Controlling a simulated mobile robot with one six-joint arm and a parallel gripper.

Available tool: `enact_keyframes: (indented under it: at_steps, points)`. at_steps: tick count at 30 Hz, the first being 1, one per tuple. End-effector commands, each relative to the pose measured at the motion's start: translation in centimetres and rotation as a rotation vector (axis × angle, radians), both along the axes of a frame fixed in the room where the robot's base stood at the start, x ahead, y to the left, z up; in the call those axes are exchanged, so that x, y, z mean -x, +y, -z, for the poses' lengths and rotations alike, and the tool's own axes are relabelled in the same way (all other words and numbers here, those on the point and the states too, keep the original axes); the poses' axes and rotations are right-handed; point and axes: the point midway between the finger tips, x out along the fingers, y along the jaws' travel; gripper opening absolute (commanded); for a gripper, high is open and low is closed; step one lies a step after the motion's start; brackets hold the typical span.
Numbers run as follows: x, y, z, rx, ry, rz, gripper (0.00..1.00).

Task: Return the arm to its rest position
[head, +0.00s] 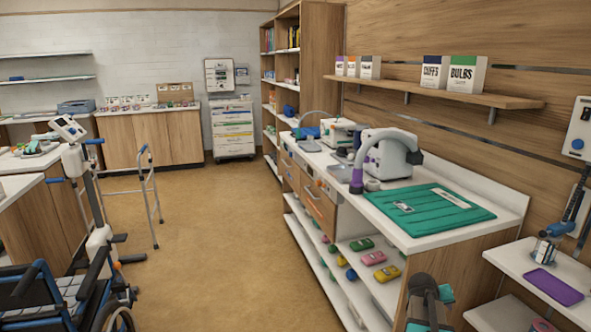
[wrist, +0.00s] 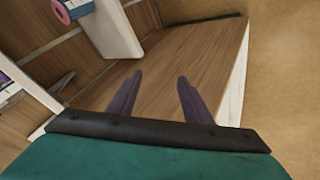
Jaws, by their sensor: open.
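My gripper (wrist: 160,76) shows in the wrist view, with its two dark purple fingers apart and nothing between them. A brown wooden panel lies beyond the fingertips, and I see no contact with it. In the head view, a dark grey and teal part of my arm (head: 430,300) shows at the bottom right, in front of the end of the counter. The fingers cannot be made out there.
The white-topped counter (head: 425,241) bears a green mat (head: 445,212) and machines. At right are a low white shelf (head: 520,262) with a purple tray (head: 553,287). A wheelchair (head: 50,300) and walking frame (head: 150,195) stand left. The middle floor is clear.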

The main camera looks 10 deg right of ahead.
Motion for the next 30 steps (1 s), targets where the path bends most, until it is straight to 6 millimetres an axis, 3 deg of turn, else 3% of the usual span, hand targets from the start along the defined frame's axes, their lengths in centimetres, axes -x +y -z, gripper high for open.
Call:
enact_keyframes:
  at_steps: [1,6,14,23,30]
  points:
    - [-0.1,2.1,1.9,-0.03,0.021,-0.015,0.45]
    - [0.3,8.0,7.6,-0.127,0.088,-0.05,0.45]
    - [2.4,17.2,15.3,-0.262,0.202,-0.101,0.45]
    - [7.3,27.3,22.7,-0.402,0.354,-0.149,0.45]
    - [12.9,34.6,27.3,-0.501,0.49,-0.179,0.45]
